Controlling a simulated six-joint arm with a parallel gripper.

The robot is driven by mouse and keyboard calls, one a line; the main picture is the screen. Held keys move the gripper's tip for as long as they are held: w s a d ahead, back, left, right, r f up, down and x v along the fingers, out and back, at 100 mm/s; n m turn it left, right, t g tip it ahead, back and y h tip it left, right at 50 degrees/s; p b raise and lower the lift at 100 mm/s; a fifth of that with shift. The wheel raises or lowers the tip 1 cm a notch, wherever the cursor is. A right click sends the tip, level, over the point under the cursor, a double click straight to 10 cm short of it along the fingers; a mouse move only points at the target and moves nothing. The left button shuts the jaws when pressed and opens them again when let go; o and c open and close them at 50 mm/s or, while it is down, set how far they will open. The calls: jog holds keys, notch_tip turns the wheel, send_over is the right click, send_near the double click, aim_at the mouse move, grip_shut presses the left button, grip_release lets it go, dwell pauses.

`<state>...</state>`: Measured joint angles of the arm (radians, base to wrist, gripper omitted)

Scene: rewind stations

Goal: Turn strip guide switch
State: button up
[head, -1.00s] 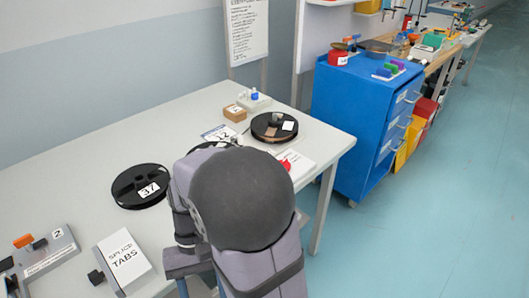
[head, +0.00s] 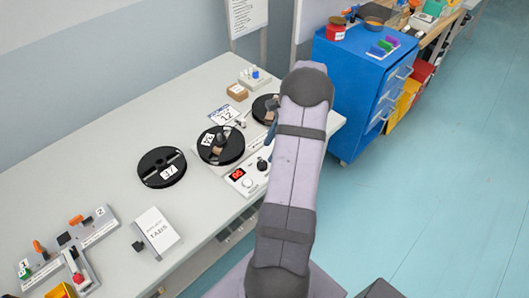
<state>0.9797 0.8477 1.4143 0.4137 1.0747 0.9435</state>
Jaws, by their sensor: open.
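A grey T-shaped strip guide unit (head: 95,232) lies at the front left of the table. It has orange levers (head: 76,220), dark blocks, a plate marked 2 and a red part (head: 78,278) on its lower branch. I cannot tell which part is the switch. The rewind station's panel (head: 237,186), with a red display and black knobs (head: 262,166), is at the table's front edge. My gripper (head: 271,125) shows only in part, left of my arm link, by the right-hand reel and behind the panel. It is open, well away from the guide unit; my arm hides the rest.
Black reels stand at the middle (head: 221,146) and left (head: 162,167), with another (head: 264,106) partly behind my arm. A splice tabs box (head: 157,231) stands beside the guide unit. A blue cabinet (head: 350,95) stands at the right. The table's back left is clear.

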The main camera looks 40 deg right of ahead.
aim_at(263, 162)
jog(key=shift+p+x, duration=1.3)
jog(key=shift+x, duration=2.35)
jog(key=shift+d, duration=0.15)
jog(key=shift+c, duration=0.7)
jog(key=c, duration=0.9)
